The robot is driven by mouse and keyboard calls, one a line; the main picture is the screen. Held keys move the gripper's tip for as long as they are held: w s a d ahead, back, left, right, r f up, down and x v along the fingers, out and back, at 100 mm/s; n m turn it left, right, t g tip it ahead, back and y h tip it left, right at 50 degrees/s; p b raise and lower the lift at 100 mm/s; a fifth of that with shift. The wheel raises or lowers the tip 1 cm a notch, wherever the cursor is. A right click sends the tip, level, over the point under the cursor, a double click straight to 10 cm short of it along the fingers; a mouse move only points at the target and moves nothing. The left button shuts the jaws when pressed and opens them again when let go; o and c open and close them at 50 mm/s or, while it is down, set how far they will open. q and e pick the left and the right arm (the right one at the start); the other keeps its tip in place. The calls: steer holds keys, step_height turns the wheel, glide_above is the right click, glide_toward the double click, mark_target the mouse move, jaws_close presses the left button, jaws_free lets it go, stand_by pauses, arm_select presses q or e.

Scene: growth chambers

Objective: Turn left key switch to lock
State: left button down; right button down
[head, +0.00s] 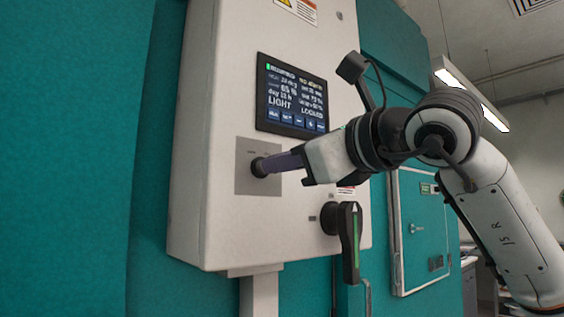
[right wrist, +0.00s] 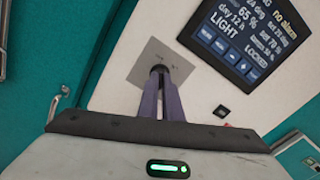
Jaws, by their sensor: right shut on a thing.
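The key switch (head: 258,167) sits on a grey square plate (head: 244,181) on the front of the white control box. It also shows in the right wrist view (right wrist: 158,70), at the tips of my fingers. My right gripper (head: 268,166) reaches in from the right and is shut on the key switch. Its two purple fingers show in the right wrist view (right wrist: 160,92). The fingers hide most of the key, so its turn angle cannot be told. The display (head: 292,97) above reads "LIGHT" and "LOCKED". My left gripper is not in view.
A black rotary handle (head: 348,240) with a green stripe sticks out below my right gripper. The white control box (head: 215,120) stands against teal chamber walls (head: 75,150). A teal door (head: 420,235) with a white frame is behind my right arm.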

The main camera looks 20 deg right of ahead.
steer(key=shift+n, duration=0.6)
steer(key=c, duration=1.9)
jaws_free()
steer(key=shift+c, duration=0.2)
steer(key=b+v, duration=0.2)
steer(key=v, duration=0.8)
steer(key=shift+s+b, duration=0.2)
steer(key=shift+b, duration=0.15)
